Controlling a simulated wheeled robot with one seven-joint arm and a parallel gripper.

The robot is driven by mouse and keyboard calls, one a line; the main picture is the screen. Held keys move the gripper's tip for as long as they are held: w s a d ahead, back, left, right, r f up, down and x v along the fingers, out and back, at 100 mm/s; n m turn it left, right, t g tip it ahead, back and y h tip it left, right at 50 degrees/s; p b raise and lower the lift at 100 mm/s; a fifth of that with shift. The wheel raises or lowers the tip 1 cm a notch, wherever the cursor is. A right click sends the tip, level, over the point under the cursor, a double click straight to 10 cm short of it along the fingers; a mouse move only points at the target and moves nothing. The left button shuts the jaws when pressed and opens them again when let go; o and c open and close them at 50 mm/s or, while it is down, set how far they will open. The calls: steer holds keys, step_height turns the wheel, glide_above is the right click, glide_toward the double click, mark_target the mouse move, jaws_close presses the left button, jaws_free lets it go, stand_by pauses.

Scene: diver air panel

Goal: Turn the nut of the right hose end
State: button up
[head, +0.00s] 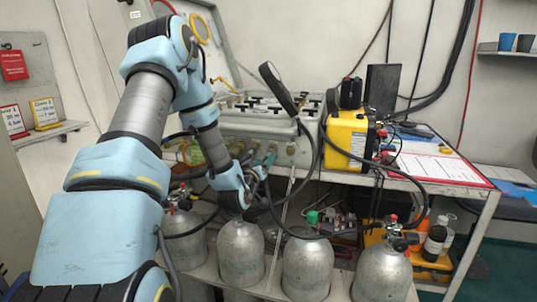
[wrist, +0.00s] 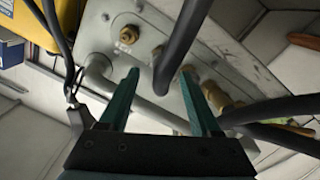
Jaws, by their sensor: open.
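The grey air panel (head: 272,133) stands at the back of the bench, with brass fittings on its front face. It also shows in the wrist view (wrist: 220,62). My gripper (head: 262,161) is close to this face, with its teal fingers apart in the wrist view (wrist: 158,80). A black hose (wrist: 180,42) crosses between and beyond the fingertips; I cannot tell whether they touch it. A brass nut with a hose (wrist: 218,97) lies just right of the right finger. A bare brass port (wrist: 129,34) is beyond the left fingertip. I cannot tell which is the right hose end.
Several grey cylinders (head: 307,265) stand below the panel. A yellow box (head: 346,140) is right of it, beside a red-edged sheet (head: 438,168). A black hose (head: 408,182) loops across the bench front.

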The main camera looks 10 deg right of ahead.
steer(key=shift+p+x, duration=0.5)
steer(key=shift+x, duration=2.05)
jaws_close()
